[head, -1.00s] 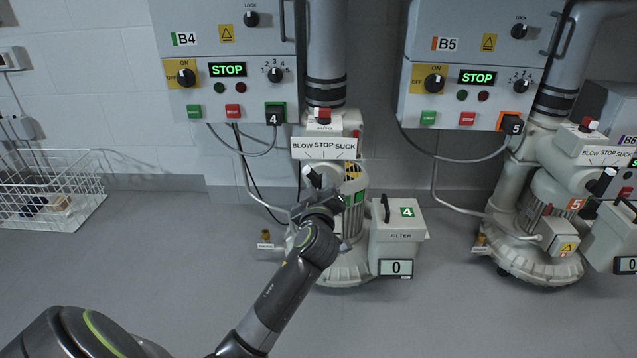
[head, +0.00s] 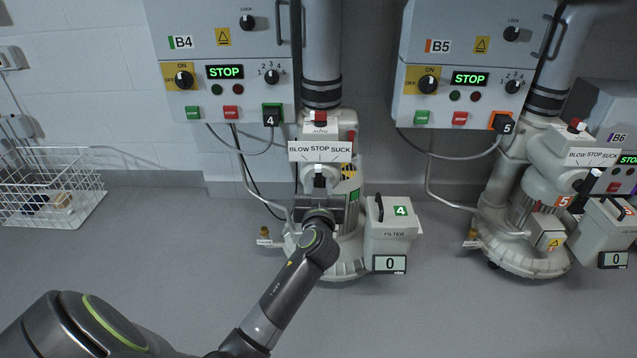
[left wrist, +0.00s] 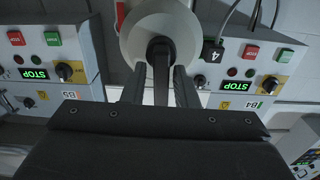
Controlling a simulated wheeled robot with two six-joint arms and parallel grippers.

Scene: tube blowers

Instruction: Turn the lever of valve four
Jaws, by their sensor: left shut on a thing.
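The valve four blower (head: 345,245) stands under the B4 cabinet, with a plate (head: 320,151) reading BLOW STOP SUCK on top. My left gripper (head: 320,188) is at the valve's front, just below the middle of that plate. In the left wrist view, its two fingers (left wrist: 159,88) are shut on the dark lever (left wrist: 160,72), one on each side. The head view hides most of the lever behind the gripper. The lever and gripper line up roughly with STOP. My right gripper is not in view.
The filter box (head: 390,222) marked 4 stands close to the right of the gripper, with a display (head: 389,264) reading 0. The B4 cabinet screen (head: 225,72) reads STOP. Blower 5 (head: 530,230) is farther right. A wire basket (head: 50,190) is at left. The floor in front is clear.

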